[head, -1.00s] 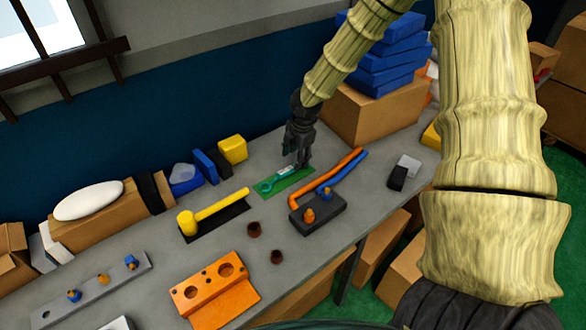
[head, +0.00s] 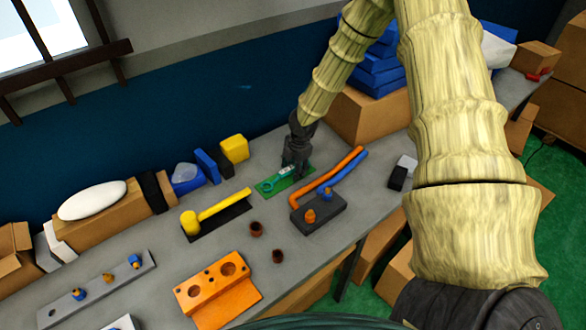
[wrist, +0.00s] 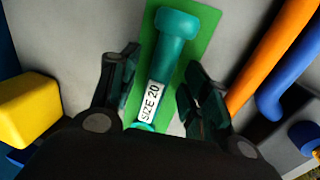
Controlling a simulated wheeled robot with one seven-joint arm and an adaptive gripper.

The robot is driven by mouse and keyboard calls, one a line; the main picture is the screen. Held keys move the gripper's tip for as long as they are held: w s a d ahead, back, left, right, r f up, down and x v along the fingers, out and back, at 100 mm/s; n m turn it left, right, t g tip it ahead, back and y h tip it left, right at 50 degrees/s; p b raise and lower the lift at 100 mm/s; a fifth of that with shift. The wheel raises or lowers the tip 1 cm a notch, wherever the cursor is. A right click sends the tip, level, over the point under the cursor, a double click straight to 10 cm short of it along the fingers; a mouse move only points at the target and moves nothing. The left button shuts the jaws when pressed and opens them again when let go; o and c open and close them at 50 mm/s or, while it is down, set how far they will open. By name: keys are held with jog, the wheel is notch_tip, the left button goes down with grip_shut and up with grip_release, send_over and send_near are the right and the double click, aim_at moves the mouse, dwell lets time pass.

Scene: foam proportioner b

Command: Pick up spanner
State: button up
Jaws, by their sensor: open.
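The teal spanner (head: 277,181) lies on a green mat (head: 297,190) on the grey bench. In the wrist view the spanner (wrist: 173,45) shows a white label reading "SIZE 20", with the green mat (wrist: 205,45) under it. My gripper (head: 294,172) is low over the right part of the mat. In the wrist view my gripper (wrist: 158,75) is open, with one finger on each side of the spanner's labelled shaft. Whether the fingers touch it cannot be told. The near end of the spanner is partly hidden by the gripper body.
An orange and blue hose pair (head: 335,177) with a dark block (head: 318,217) lies close to the right of the mat. A yellow hammer (head: 215,209) is to the left. A yellow block (head: 234,149) and cardboard box (head: 368,118) stand behind.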

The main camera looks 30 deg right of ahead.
aim_at(293, 166)
jog(key=shift+w+f, duration=0.1)
jog(key=shift+f, duration=0.1)
jog(key=shift+c, duration=0.3)
grip_shut()
jog(key=shift+r, duration=0.2)
jog(key=shift+r+b, duration=0.7)
jog(key=shift+r, duration=0.85)
jog(key=s+a+b, duration=0.2)
jog(key=s+a, duration=0.1)
jog(key=a, duration=0.1)
jog(key=s+a+r+b, duration=0.1)
jog(key=s+a+b, duration=0.1)
jog(key=s+a, duration=0.2)
jog(key=s+a+b, duration=0.2)
jog(key=s+a, duration=0.1)
jog(key=s, duration=0.1)
jog(key=shift+a+r, duration=0.3)
jog(key=shift+a, duration=0.1)
